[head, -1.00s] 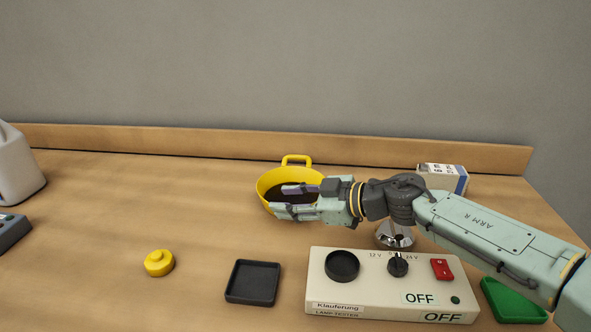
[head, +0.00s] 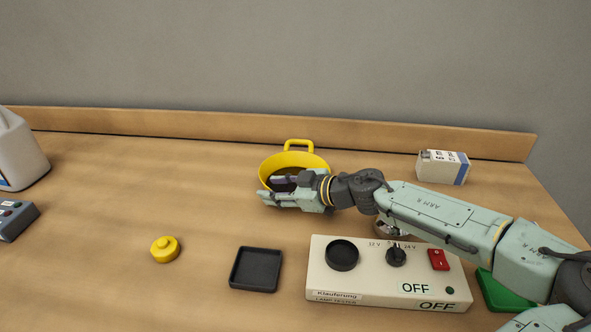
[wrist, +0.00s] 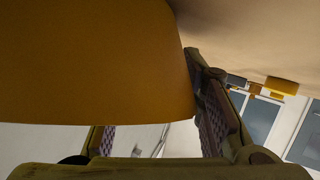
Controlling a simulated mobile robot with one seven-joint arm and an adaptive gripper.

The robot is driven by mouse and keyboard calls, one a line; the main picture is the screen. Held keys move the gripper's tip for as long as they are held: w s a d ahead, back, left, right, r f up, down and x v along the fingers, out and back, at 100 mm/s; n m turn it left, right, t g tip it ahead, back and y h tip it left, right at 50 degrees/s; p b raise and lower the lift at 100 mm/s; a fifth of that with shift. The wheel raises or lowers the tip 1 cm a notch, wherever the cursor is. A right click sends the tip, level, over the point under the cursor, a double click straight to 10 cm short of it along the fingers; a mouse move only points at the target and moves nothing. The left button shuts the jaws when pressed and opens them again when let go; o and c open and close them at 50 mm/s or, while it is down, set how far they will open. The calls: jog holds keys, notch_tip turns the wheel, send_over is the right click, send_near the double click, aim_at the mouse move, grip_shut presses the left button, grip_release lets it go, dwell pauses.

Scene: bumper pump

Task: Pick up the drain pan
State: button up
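The drain pan (head: 296,161) is a round yellow pan with a loop handle at its back and a dark inside. It is on the bench in the head view, with my gripper across its front side. My gripper (head: 270,189) points left with its two fingers apart, one above the other. In the wrist view, the pan's wall (wrist: 90,65) fills the upper left and hides the tip of one finger of my gripper (wrist: 170,135). A gap shows between the fingers. I cannot tell whether they touch the pan.
A beige lamp tester (head: 385,285), a black square tray (head: 256,270) and a yellow round cap (head: 165,249) are in front. A green tray (head: 500,294) is at right. A small box (head: 443,167) stands behind my arm. A white jug (head: 18,150) and grey device (head: 14,220) are at left.

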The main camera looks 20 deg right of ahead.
jog(key=shift+w+a+f, duration=0.1)
jog(key=shift+w+f, duration=0.05)
jog(key=shift+w, duration=0.05)
jog(key=shift+c, duration=0.3)
grip_shut()
dwell(0.4)
